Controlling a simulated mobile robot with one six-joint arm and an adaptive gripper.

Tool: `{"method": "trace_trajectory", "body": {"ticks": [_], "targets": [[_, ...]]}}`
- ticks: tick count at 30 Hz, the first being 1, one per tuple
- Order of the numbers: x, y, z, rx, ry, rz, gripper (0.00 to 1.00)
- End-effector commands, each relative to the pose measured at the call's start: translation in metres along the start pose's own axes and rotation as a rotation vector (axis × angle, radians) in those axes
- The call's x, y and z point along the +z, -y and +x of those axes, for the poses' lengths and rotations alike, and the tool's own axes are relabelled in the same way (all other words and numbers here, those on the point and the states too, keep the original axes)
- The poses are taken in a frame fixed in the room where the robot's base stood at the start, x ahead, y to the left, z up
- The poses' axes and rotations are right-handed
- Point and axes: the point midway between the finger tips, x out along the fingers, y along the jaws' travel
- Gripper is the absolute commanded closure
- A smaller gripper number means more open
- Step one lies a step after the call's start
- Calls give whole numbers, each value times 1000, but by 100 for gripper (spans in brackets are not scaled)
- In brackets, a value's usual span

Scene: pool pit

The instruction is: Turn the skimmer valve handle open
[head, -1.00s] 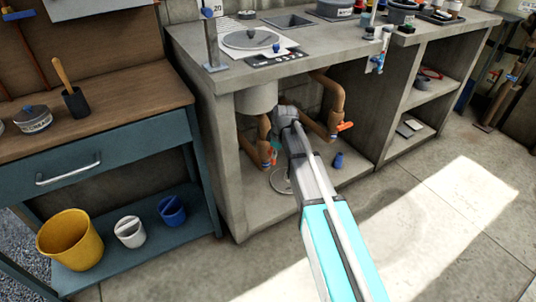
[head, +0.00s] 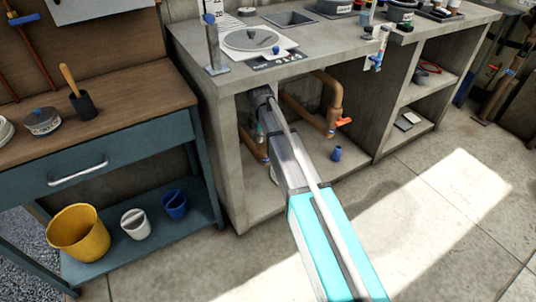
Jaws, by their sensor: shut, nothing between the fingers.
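Under the counter, a brown pipe (head: 331,100) on the right carries a valve with an orange handle (head: 344,121), which points to the right. A second brown pipe (head: 250,143) stands at the left, partly behind my arm; any handle on it is hidden. I cannot read which valve is the skimmer's. My arm reaches into the open bay from the front. My gripper (head: 261,130) hangs at its far end, near the left pipe and well left of the orange handle. It is small and mostly covered by my arm; it is shut and holds nothing visible. Contact with the pipe cannot be told.
The concrete counter (head: 222,86) roofs the bay, with a side wall at the left and a divider (head: 392,97) at the right. A small blue item (head: 337,153) lies on the bay floor. A blue bench with a yellow bucket (head: 77,232) stands at the left. Floor ahead is clear.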

Motion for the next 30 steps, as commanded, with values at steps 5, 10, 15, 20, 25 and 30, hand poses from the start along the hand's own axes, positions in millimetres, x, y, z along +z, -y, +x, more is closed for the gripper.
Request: {"method": "trace_trajectory", "body": {"ticks": [5,10,15,20,25,30], "targets": [[0,0,0,1,0,1,100],[0,0,3,1,0,2,100],[0,0,11,1,0,2,100],[0,0,21,1,0,3,100],[0,0,34,1,0,3,100],[0,0,47,1,0,3,100]]}}
